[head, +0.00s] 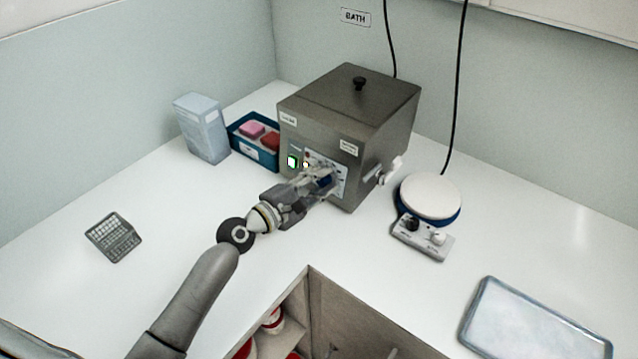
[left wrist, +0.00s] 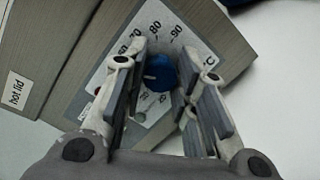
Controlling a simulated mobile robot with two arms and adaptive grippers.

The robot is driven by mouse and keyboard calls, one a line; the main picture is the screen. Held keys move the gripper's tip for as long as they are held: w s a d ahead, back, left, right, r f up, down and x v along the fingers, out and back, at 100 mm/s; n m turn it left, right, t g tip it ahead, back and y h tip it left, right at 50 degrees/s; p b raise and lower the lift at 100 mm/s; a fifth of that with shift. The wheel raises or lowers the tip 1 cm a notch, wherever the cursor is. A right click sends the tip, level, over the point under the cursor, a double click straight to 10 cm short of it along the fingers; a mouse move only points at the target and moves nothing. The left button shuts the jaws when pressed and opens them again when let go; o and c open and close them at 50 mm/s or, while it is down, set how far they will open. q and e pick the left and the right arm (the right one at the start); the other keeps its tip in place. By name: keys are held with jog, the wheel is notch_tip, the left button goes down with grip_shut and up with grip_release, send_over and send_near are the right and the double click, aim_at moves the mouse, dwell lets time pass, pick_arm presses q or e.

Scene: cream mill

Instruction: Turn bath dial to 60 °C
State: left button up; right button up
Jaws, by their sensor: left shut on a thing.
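The water bath (head: 350,100) is a grey metal box with a black-knobbed lid, standing at the back of the counter. Its blue dial (left wrist: 160,72) sits on a pale scale plate (left wrist: 165,30) with numbers including 80 and 90; it also shows partly in the head view (head: 324,182). My left gripper (head: 325,180) is at the bath's front face, its fingers on either side of the dial in the left wrist view (left wrist: 162,85), shut on it. A pale mark shows on the dial, but I cannot tell which number it points to. My right gripper is out of view.
A lit green switch (head: 292,161) is left of the dial, and a tap (head: 388,170) juts from the bath's right side. A hotplate (head: 430,195) stands to the right. A blue bin (head: 252,153) and box (head: 201,128) stand left. The front-left counter holds a small rack (head: 113,237).

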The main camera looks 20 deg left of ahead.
pick_arm(q)
jog(key=shift+m+g, duration=0.3)
jog(key=shift+m, duration=1)
jog(key=o, duration=1)
jog(key=v, duration=1.2)
